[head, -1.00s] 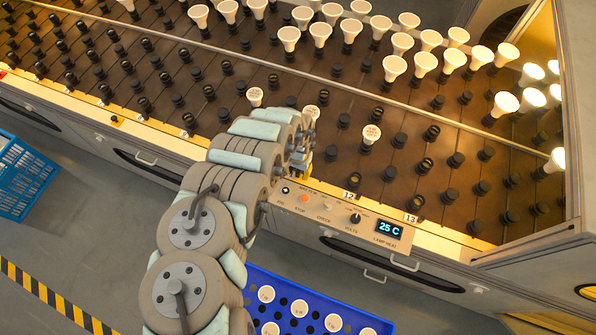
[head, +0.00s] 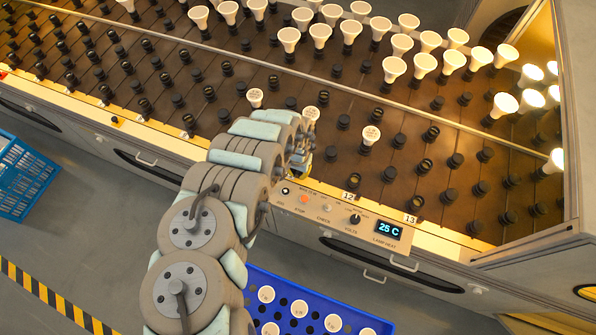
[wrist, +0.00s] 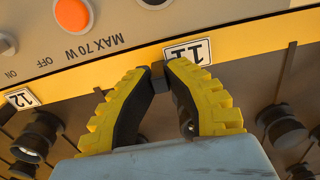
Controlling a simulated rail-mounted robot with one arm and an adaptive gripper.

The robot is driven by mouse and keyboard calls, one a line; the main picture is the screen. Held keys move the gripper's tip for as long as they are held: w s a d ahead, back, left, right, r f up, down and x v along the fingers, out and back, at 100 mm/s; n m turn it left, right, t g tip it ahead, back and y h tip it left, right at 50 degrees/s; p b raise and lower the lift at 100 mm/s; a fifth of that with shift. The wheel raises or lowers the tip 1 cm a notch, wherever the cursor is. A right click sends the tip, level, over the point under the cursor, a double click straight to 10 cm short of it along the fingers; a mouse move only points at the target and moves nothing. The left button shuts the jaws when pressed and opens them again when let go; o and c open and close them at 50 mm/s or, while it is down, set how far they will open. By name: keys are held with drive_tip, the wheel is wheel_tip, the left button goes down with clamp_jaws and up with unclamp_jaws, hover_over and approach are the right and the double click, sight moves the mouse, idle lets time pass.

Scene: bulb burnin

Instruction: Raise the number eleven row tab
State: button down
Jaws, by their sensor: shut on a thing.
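The number eleven label (wrist: 188,52), upside down in the wrist view, is on the yellow front rail. A small dark tab (wrist: 158,76) is beside the label, at the rail's edge. My gripper (wrist: 158,72) has its yellow-and-black fingers shut on this tab, with the fingertips meeting around it. The fingers hide much of the tab, and I cannot tell how far it is raised. In the head view my arm hides most of the tab and gripper, and only a bit of yellow shows by the rack's front edge.
The control panel (head: 338,215) with an orange button and a 25 C display is on the rack's front. Dark sockets stand in rows, with a white bulb (head: 371,136) near the gripper. A blue crate (head: 262,285) with bulbs is below the panel.

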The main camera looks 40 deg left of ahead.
sight(295, 184)
drive_tip(key=shift+r, duration=0.15)
drive_tip(key=p, duration=0.1)
drive_tip(key=t+p, duration=0.1)
drive_tip(key=p, duration=0.1)
drive_tip(key=t+y+p, duration=0.1)
drive_tip(key=p, duration=0.1)
drive_tip(key=shift+s+d+r, duration=0.2)
drive_tip(key=shift+s+r, duration=0.05)
drive_tip(key=shift+s, duration=0.1)
drive_tip(key=shift+s+d+t+p, duration=0.15)
drive_tip(key=shift+s+t+p, duration=0.15)
drive_tip(key=shift+t+p, duration=0.7)
drive_tip(key=shift+s+t+y+p, duration=0.35)
drive_tip(key=shift+t+y+p, duration=0.55)
drive_tip(key=shift+t+p, duration=0.3)
drive_tip(key=shift+s+d+f+t+y, duration=0.1)
drive_tip(key=shift+s+t+y, duration=0.1)
drive_tip(key=shift+t, duration=0.3)
drive_tip(key=shift+s+d+f+t+y, duration=0.1)
drive_tip(key=shift+t+y, duration=0.1)
drive_tip(key=shift+t, duration=0.3)
drive_tip(key=shift+s+d+f+t+y+b, duration=0.1)
drive_tip(key=shift+t+y+b, duration=0.1)
drive_tip(key=shift+t, duration=0.3)
drive_tip(key=shift+s+d+t+y+b, duration=0.1)
drive_tip(key=shift+t+b, duration=0.05)
drive_tip(key=shift+t, duration=0.35)
drive_tip(key=shift+s+f+t+y+b, duration=0.15)
drive_tip(key=shift+s+t+y+b, duration=0.25)
drive_tip(key=shift+t+y+b, duration=0.6)
